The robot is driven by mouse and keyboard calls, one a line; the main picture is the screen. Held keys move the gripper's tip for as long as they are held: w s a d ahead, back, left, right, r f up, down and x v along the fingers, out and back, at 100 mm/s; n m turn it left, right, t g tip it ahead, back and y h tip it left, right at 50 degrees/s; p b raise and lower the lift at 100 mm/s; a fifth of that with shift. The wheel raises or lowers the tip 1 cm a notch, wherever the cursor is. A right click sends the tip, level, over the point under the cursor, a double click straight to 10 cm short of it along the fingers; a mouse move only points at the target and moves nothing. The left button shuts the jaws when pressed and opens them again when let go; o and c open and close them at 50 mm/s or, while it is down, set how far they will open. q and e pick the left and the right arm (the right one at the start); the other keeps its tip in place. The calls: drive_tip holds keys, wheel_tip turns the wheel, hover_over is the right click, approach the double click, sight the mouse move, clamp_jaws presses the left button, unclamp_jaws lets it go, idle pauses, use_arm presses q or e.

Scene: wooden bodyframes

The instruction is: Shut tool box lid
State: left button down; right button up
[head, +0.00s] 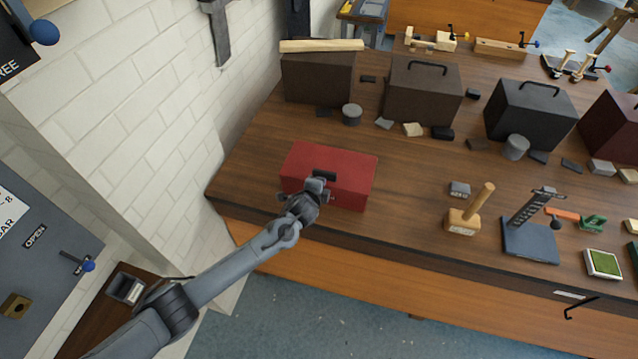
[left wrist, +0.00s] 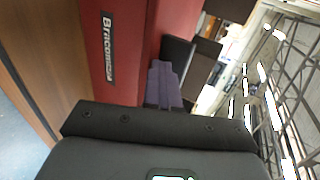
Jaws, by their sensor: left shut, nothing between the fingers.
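The red tool box (head: 352,182) sits on the wooden workbench near its front left corner. Its lid looks down, with a flat red top and a dark handle (head: 325,174). My left gripper (head: 318,188) is at the front of the box by the handle, shut and with nothing in it. I cannot tell whether it touches the lid. In the left wrist view the red box (left wrist: 128,50) with its name label fills the upper middle, and a gripper finger (left wrist: 163,85) is in front of it. My right gripper is in neither view.
The wooden workbench (head: 260,150) has several dark boxes at the back and small blocks between them. A wooden mallet (head: 468,212) and a blue-based tool (head: 530,240) stand to the right. A white brick wall (head: 120,80) is on the left.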

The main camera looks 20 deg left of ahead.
use_arm(q)
drive_tip(key=shift+s+f, duration=0.15)
drive_tip(key=shift+f, duration=0.15)
